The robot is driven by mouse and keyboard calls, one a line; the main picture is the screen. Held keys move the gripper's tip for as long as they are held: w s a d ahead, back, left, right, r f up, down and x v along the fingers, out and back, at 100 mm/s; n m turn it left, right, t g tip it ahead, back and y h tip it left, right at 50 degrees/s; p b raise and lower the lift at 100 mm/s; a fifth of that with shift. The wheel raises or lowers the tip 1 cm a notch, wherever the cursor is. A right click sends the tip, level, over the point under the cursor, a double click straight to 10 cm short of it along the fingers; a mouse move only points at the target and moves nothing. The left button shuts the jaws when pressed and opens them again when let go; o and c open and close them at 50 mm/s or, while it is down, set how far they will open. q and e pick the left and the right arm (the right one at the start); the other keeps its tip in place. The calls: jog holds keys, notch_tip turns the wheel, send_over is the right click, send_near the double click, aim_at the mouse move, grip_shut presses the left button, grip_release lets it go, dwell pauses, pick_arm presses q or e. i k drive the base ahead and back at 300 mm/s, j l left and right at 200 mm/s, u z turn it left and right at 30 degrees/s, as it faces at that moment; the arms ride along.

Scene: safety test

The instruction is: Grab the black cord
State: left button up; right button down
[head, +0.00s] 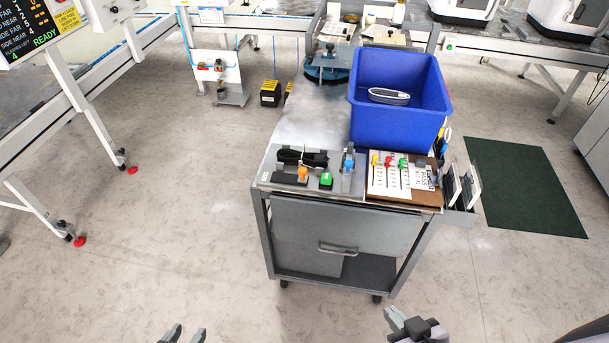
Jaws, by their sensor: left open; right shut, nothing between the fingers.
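A bundled black cord (303,157) lies on the left part of the grey cart's top, behind an orange button and a green button. My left gripper (184,334) shows only its fingertips at the bottom edge, apart and empty, over the floor in front of the cart. My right gripper (393,314) is at the bottom right, shut and empty, in front of the cart's right side. Both grippers are well apart from the cord.
The wheeled cart (340,222) has a drawer with a handle. A blue bin (385,120) holding a white oval item stands behind a board with coloured knobs (402,176). The green button (326,179) and a blue-grey clamp (347,170) sit near the cord. The floor in front is clear.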

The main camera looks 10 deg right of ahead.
aim_at(307, 159)
jog(key=k+z, duration=0.2)
jog(key=z, duration=0.15)
jog(key=k+l+z, duration=0.1)
jog(key=z, duration=0.25)
jog(key=k+z, duration=0.1)
jog(key=z, duration=1.15)
jog(key=k+j+z, duration=0.1)
jog(key=j+z, duration=0.2)
jog(key=j, duration=0.35)
jog(key=k+j, duration=0.1)
jog(key=j, duration=0.4)
jog(key=k+j, duration=0.1)
jog(key=j, duration=0.95)
jog(key=k+j, duration=0.15)
jog(key=j, duration=0.35)
jog(key=k+j, duration=0.1)
jog(key=j, duration=0.4)
jog(key=k+j, duration=0.1)
jog(key=j, duration=0.4)
jog(key=i+l, duration=0.25)
jog(key=i, duration=0.1)
